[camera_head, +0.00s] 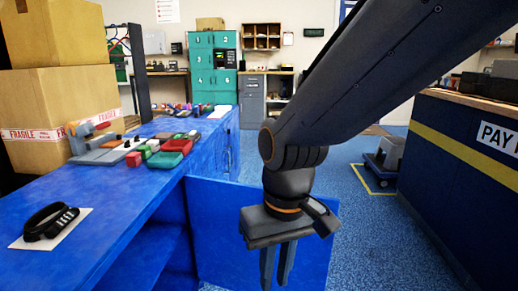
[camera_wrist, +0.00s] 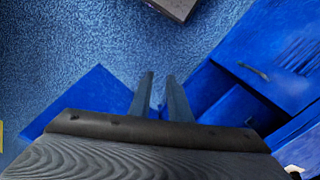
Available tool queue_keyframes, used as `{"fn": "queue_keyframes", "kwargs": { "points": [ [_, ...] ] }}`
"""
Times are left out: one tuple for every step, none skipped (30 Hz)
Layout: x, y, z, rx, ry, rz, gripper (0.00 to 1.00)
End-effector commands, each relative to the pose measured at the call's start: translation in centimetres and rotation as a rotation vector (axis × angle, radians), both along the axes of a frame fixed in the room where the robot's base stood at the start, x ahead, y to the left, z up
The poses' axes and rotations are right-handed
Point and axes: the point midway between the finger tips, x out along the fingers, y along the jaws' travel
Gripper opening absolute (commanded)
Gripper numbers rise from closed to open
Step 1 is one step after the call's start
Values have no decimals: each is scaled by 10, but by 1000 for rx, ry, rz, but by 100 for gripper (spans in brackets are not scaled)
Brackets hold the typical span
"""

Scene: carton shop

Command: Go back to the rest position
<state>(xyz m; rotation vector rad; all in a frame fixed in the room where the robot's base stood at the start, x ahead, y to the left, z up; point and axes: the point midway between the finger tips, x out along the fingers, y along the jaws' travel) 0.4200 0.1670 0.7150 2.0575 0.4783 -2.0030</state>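My gripper (camera_head: 277,284) hangs from my dark arm in front of an open blue cabinet door, with its fingers pointing down. In the wrist view the two fingers (camera_wrist: 158,76) stand apart with a narrow gap. Nothing is between them, so the gripper is open and empty. The blue floor shows beyond the fingertips.
A blue counter (camera_head: 110,215) on the left bears a black strap-like object (camera_head: 48,222) on white paper and several coloured items. The blue door (camera_head: 225,235) stands below the counter. Stacked cartons (camera_head: 60,95) stand left. A pay counter (camera_head: 470,150) stands right.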

Motion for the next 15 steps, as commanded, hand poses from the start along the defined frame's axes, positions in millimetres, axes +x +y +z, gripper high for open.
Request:
{"fn": "queue_keyframes", "kwargs": {
  "points": [
    [-13,-7,-2,-5,3,8,17],
    [-20,-10,-4,-8,5,13,17],
    [-29,-15,-6,-12,9,20,17],
    [-36,-18,-8,-15,11,24,17],
    [-42,-21,-10,-19,13,29,17],
    [-46,-24,-10,-21,13,28,17],
    [-44,-25,-5,-21,13,21,17],
    [-43,-26,-3,-21,13,15,17],
    [-42,-29,0,-22,14,7,17],
    [-42,-31,3,-23,14,2,17],
    [-41,-32,5,-24,14,-4,17],
    [-41,-34,8,-25,14,-11,17],
    [-41,-36,11,-26,14,-17,17],
    [-40,-38,13,-27,14,-23,17],
    [-40,-40,17,-27,14,-31,17]
  ]
}}
